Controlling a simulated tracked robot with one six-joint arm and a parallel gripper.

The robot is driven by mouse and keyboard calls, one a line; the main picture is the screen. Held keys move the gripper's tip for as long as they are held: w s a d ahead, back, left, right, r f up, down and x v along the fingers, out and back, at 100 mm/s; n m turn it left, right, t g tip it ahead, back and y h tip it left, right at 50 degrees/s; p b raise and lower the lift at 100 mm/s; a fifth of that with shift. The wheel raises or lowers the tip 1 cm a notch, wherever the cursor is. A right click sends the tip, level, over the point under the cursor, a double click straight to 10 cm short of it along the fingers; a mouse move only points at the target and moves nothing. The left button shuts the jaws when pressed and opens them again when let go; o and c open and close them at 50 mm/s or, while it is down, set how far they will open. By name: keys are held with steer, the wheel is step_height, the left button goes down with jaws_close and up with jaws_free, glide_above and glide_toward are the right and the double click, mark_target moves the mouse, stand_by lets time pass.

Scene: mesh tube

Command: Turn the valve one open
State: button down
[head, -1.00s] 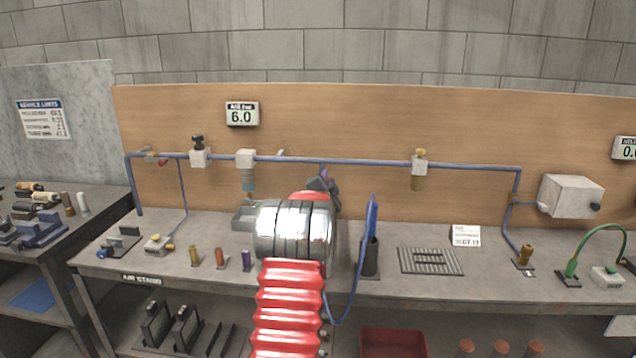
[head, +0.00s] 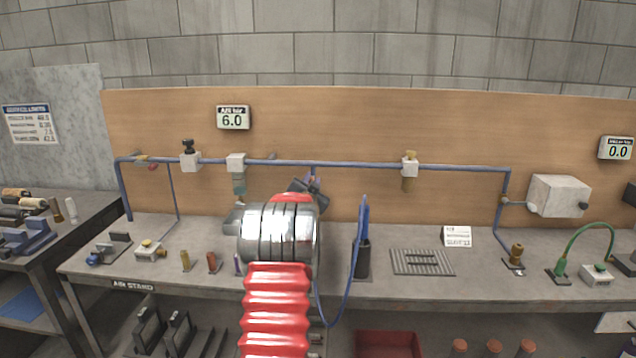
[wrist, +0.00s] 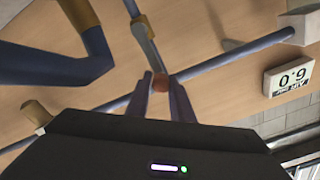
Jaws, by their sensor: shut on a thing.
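My gripper (wrist: 163,95) is at the drop line below the middle tee of the blue air pipe. Its two dark fingers are shut around a small red-brown piece (wrist: 160,84), which looks like the tip of a valve lever. A grey bar (wrist: 148,42) runs from that piece along the drop line; I take this to be valve one, though no label shows. The bar appears roughly in line with the drop line in the wrist view. In the head view my gripper (head: 310,190) hides most of this valve, behind my silver wrist.
The blue pipe (head: 345,164) crosses the wooden board (head: 450,125). The left display (head: 233,117) reads 6.0 and the right one (head: 615,148) reads 0.0. A dark holder (head: 362,260) with a blue hose stands right of my wrist. Small fittings stand on the bench (head: 415,288).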

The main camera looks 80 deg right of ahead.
steer(key=shift+w+a+f, duration=0.1)
steer(key=shift+w+f, duration=0.15)
steer(key=shift+f, duration=0.4)
steer(key=c, duration=1.8)
jaws_free()
steer(key=shift+c, duration=0.2)
steer(key=shift+o, duration=1.3)
steer(key=shift+r, duration=0.35)
steer(key=shift+s, duration=0.1)
steer(key=a, duration=1.3)
steer(key=shift+s+a, duration=0.35)
steer(key=shift+s, duration=0.1)
